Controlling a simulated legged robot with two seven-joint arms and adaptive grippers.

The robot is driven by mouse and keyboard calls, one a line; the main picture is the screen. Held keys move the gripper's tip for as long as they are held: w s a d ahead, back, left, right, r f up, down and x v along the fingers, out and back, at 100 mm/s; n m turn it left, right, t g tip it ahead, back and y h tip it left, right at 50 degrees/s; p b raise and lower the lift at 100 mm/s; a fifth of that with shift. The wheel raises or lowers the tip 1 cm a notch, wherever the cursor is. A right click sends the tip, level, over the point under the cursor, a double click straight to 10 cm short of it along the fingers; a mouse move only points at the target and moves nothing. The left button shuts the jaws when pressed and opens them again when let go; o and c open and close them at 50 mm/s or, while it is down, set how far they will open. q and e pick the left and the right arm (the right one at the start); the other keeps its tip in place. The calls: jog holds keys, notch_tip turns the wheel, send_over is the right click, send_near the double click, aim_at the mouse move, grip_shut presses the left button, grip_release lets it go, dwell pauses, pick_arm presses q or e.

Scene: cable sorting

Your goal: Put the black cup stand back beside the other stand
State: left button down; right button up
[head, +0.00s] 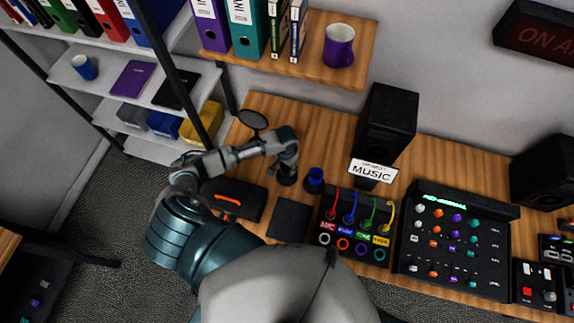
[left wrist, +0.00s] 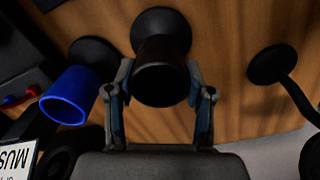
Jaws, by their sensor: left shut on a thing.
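The black cup stand (left wrist: 160,25) is between the fingers of my left gripper (left wrist: 160,105) in the left wrist view. It is upright, its dark open top facing the camera. My left gripper, also in the head view (head: 287,158), is shut on this stand (head: 287,179) at the back part of the desk. The other stand (left wrist: 92,50) is beside it, a small gap apart, with a blue cup (left wrist: 68,97) in it. The blue cup also shows in the head view (head: 315,175). I cannot tell whether the held stand's base touches the desk. My right gripper is out of view.
A black speaker (head: 387,120) with a MUSIC sign (head: 373,171) stands right of the stands. A cable panel (head: 325,236), a dark square pad (head: 289,220) and a dark case (head: 238,187) lie in front. A round-based stalk (left wrist: 272,64) is close by.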

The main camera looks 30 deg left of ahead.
pick_arm(q)
jog(key=shift+d, duration=0.15)
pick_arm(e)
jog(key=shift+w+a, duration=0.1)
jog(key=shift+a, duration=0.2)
pick_arm(q)
jog(key=shift+c, duration=2.1)
grip_release()
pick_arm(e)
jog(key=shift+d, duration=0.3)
pick_arm(q)
jog(key=shift+r, duration=0.1)
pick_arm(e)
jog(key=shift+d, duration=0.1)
pick_arm(q)
notch_tip(320, 180, up, 12)
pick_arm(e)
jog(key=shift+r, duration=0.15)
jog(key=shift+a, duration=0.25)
